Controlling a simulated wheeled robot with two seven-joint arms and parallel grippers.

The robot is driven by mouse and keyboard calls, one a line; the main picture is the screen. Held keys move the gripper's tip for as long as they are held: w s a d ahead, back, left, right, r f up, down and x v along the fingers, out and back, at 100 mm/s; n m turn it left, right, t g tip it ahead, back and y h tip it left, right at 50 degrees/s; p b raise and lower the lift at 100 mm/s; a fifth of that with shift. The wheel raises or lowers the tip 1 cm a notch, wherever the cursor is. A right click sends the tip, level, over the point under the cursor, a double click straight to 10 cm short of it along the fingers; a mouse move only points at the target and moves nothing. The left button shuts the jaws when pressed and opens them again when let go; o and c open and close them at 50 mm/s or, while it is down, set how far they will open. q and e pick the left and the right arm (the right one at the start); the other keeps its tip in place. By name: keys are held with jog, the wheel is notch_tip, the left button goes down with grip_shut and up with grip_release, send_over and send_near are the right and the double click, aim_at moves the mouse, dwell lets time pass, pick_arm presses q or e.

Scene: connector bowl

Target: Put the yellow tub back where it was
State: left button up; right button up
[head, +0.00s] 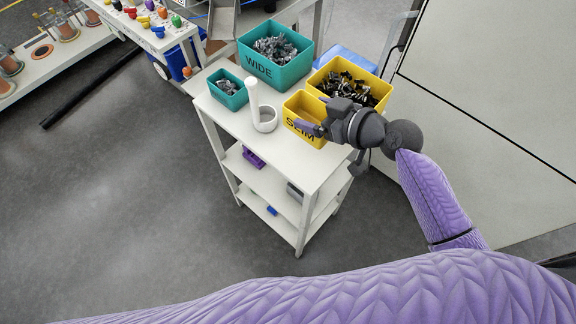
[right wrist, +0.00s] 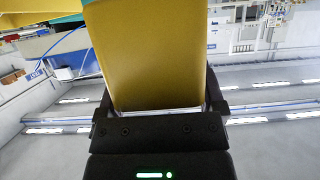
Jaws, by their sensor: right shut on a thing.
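The small yellow tub (head: 293,108) with dark lettering on its front is at the right part of the white cart's top. My right gripper (head: 316,115) is shut on it from the right, and one finger overlaps its front. In the right wrist view the yellow tub (right wrist: 147,55) fills the space between the fingers (right wrist: 160,108). I cannot tell whether its base touches the cart top. My left gripper is not in view.
On the cart (head: 235,122), a larger yellow bin (head: 378,88) of dark parts stands behind the tub. A teal bin (head: 270,72) marked WIDE and a small teal tub (head: 229,99) hold grey parts. The front top is clear.

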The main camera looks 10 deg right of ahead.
notch_tip(320, 180, down, 10)
jog(key=b, duration=0.4)
jog(key=shift+d+f+b, duration=0.1)
jog(key=shift+f+b, duration=0.15)
jog(key=shift+b, duration=0.1)
jog(key=shift+r, duration=0.1)
jog(key=shift+f, duration=0.2)
jog(key=o, duration=1)
jog(key=shift+r, duration=0.1)
